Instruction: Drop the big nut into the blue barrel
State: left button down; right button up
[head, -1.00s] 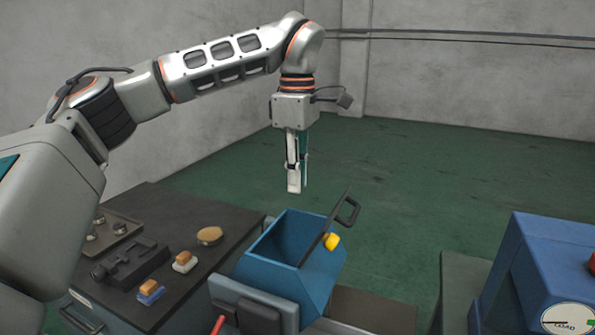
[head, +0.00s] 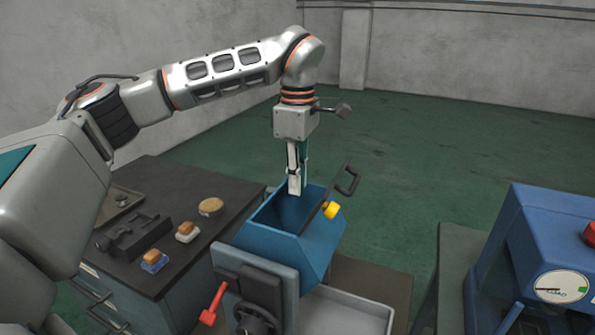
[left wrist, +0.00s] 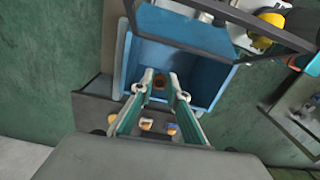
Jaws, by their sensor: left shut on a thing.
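The blue barrel (head: 318,262) is a box-like open-topped bin at the middle of the head view. It also shows in the left wrist view (left wrist: 152,57). My left gripper (head: 295,190) points down over the barrel's open top, its tips near the far rim in the picture. The nut is not clear in the head view. My right gripper is out of view.
A black handle with a yellow knob (head: 331,210) stands at the barrel's right side. A dark workbench (head: 190,262) with small parts is at left. A blue machine with a gauge (head: 560,287) is at right. A grey tray (head: 350,312) lies below the barrel.

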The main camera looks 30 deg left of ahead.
pick_arm(q)
jog(key=shift+f, duration=0.25)
jog(key=c, duration=1.9)
grip_release()
notch_tip(320, 180, up, 12)
jog(key=shift+r, duration=0.1)
